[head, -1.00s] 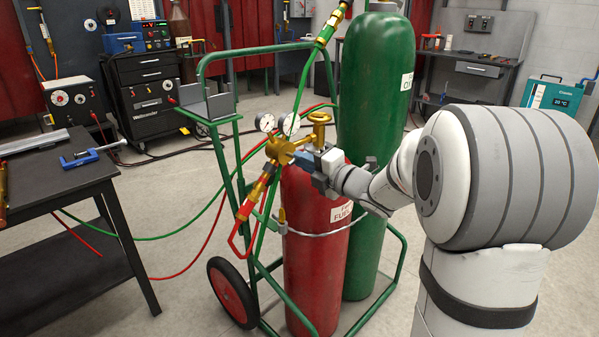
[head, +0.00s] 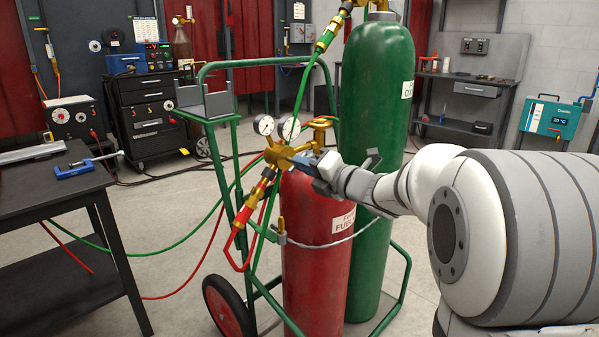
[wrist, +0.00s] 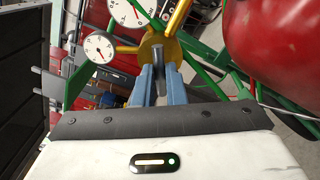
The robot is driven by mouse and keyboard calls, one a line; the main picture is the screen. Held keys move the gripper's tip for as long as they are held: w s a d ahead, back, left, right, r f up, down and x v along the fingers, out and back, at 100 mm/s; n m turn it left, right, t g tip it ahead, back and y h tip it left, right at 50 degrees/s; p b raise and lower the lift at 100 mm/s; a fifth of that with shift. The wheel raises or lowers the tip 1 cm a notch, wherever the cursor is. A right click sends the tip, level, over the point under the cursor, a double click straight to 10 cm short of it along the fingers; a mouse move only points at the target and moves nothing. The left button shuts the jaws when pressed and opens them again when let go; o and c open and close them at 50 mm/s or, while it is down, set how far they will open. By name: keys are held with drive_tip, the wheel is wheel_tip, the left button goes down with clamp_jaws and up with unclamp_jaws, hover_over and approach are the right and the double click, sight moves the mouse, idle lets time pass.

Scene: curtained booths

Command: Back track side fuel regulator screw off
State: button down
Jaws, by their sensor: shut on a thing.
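The brass fuel regulator (head: 280,155) sits at the top of the red fuel cylinder (head: 318,255), with two round gauges on it. In the head view my gripper (head: 303,161) is at the regulator's right side. The screw is hidden there, and its thread cannot be made out.
The green cart (head: 205,95) carries the red cylinder and a taller green cylinder (head: 375,130) close behind my wrist. Red and green hoses (head: 230,253) hang left of the cart. A dark table (head: 60,195) with a blue clamp (head: 75,170) stands at left.

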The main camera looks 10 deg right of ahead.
drive_tip(key=shift+f, duration=0.2)
drive_tip(key=shift+f+n+b, duration=0.3)
drive_tip(key=shift+n+b, duration=0.1)
drive_tip(key=shift+b, duration=0.75)
drive_tip(key=shift+n+b, duration=0.4)
drive_tip(key=shift+b, duration=0.3)
drive_tip(key=shift+r+n+b, duration=0.3)
drive_tip(key=shift+n+b, duration=0.7)
drive_tip(key=shift+b, duration=0.05)
drive_tip(key=c, duration=1.4)
unclamp_jaws()
drive_tip(key=shift+r, duration=0.2)
drive_tip(key=shift+s, duration=0.1)
